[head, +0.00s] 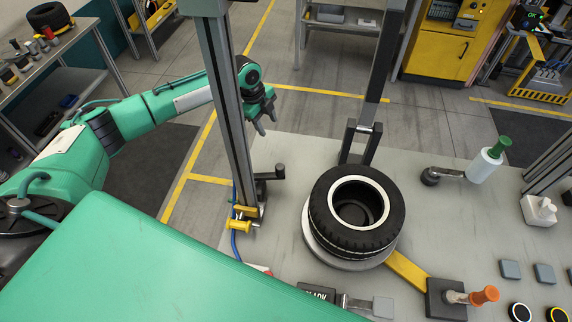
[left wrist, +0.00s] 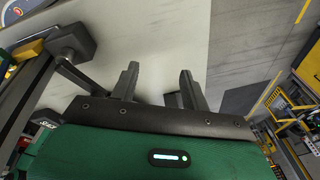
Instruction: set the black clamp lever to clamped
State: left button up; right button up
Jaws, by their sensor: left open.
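A small black lever (head: 279,172) with an upright grip sits at the foot of the tall grey post, left of the tyre. A dark grip on an arm (left wrist: 72,40), at upper left in the left wrist view, looks like the same lever. My left gripper (head: 266,123) is above and behind the lever, beyond the post and apart from it. Its two fingers (left wrist: 159,74) are open with nothing between them. My right gripper is not in view.
A tyre (head: 325,222) lies on a round turntable on the grey bench. The post (head: 231,110) stands between my left arm and the tyre. A yellow fitting (head: 240,222) is at its foot. A green-capped bottle (head: 484,165) and an orange-knobbed lever (head: 484,295) are at right.

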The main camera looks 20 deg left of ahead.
aim_at(280, 166)
pick_arm(q)
jog(key=s+d+r+m+g, duration=0.5)
jog(key=s+d+r+m, duration=0.15)
jog(key=s+r, duration=0.2)
jog(key=shift+m+h, duration=0.3)
jog(key=shift+m, duration=0.15)
jog(key=p+x, duration=0.2)
jog(key=x, duration=0.2)
jog(key=p+x, duration=0.2)
jog(key=x, duration=0.2)
jog(key=w+p+x, duration=0.1)
jog(key=p+x, duration=0.1)
jog(key=x, duration=0.2)
jog(key=shift+f+p, duration=0.2)
jog(key=shift+p, duration=0.1)
jog(key=shift+d+f, duration=0.15)
jog(key=shift+f, duration=0.15)
jog(key=shift+s, duration=0.1)
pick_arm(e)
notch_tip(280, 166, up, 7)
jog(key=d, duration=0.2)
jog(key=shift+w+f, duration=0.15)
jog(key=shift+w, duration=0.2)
pick_arm(q)
grip_shut()
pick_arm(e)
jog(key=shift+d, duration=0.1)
